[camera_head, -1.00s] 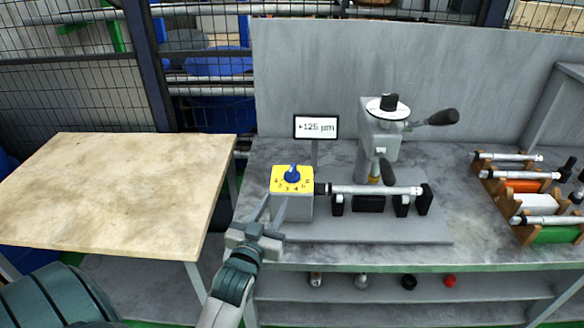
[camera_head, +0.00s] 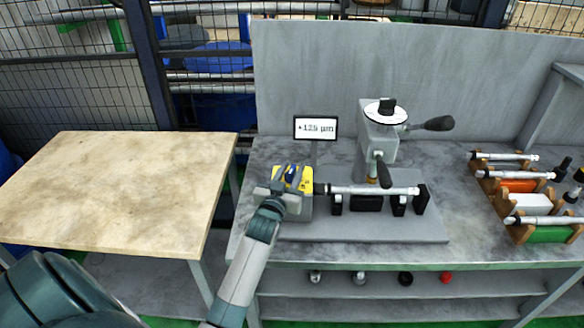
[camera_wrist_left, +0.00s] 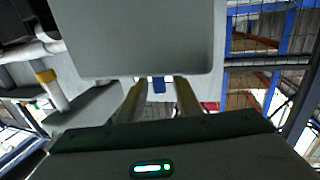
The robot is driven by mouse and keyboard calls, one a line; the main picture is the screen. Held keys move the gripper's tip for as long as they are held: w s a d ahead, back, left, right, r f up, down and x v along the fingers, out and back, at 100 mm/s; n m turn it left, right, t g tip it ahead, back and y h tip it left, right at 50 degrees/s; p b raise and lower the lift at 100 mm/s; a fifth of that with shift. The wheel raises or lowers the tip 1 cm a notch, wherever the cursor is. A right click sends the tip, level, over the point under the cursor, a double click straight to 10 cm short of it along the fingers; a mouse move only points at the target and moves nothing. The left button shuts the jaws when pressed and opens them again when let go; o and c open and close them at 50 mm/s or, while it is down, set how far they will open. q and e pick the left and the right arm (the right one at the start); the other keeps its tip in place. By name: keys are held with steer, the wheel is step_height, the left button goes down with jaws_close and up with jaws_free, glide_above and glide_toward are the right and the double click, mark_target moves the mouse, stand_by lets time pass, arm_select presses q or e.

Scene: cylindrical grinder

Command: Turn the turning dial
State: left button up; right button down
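The turning dial is a blue knob (camera_head: 291,171) on a yellow numbered plate (camera_head: 306,181) atop a grey box at the left end of the grinder. My left gripper (camera_head: 284,178) is at the dial, covering part of the plate and the box's front. In the left wrist view the blue knob (camera_wrist_left: 158,85) shows between the two fingers of my left gripper (camera_wrist_left: 160,90), with gaps on both sides, so the gripper looks open. Whether a finger touches the knob cannot be told. My right gripper is not in view.
A display (camera_head: 316,128) reading about 125 µm stands behind the dial. A shaft (camera_head: 372,190) lies right of the dial box, below a handled grinder head (camera_head: 380,140). A rack of parts (camera_head: 520,232) is at the right. The wooden table (camera_head: 120,190) at left is empty.

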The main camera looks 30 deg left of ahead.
arm_select(q)
steer(key=shift+w, duration=0.2)
jaws_close()
steer(key=shift+a+m+t+h, duration=0.15)
steer(key=shift+m+t+h, duration=0.15)
steer(key=shift+m+h, duration=0.8)
steer(key=shift+h, duration=0.6)
steer(key=shift+f+m+h+b, duration=0.1)
steer(key=shift+m+h+b, duration=0.2)
steer(key=shift+m+h, duration=0.9)
steer(key=shift+m+h+b, duration=0.7)
steer(key=shift+h+b, duration=0.3)
steer(key=shift+h, duration=0.7)
